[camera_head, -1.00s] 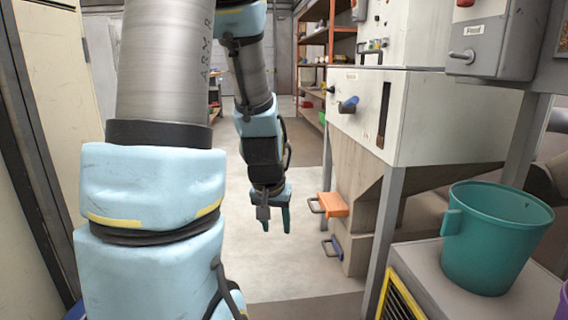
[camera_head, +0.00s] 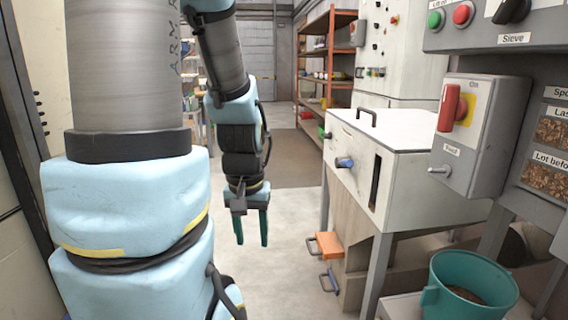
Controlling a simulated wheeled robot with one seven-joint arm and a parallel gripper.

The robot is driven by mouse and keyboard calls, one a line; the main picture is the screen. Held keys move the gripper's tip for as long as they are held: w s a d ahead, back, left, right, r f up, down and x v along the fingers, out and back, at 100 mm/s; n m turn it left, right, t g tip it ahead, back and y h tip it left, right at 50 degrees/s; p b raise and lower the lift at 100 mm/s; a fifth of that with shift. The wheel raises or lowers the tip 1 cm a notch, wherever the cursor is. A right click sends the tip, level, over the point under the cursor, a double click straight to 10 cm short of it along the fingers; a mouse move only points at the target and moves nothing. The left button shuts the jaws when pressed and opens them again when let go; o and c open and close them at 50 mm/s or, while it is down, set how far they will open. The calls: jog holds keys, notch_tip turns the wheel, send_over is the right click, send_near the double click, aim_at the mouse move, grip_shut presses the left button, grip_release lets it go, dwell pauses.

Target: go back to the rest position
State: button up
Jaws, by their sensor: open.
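My gripper (camera_head: 252,228) hangs from my arm left of the picture's middle, its two dark green fingers pointing down. The fingers are apart with nothing between them. It is over the grey floor, to the left of the white bagging machine, and touches nothing that I can see. My arm's links fill the left side of the view.
The white machine (camera_head: 400,135) stands on legs at right, with an orange handle (camera_head: 329,244) low on it. A teal bucket (camera_head: 470,283) with pellets is at lower right. A switch box with a red handle (camera_head: 449,108) hangs above. Shelves (camera_head: 328,60) stand behind; the aisle floor is clear.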

notch_tip(320, 180, up, 19)
jog(key=p, duration=1.7)
jog(key=shift+r, duration=0.15)
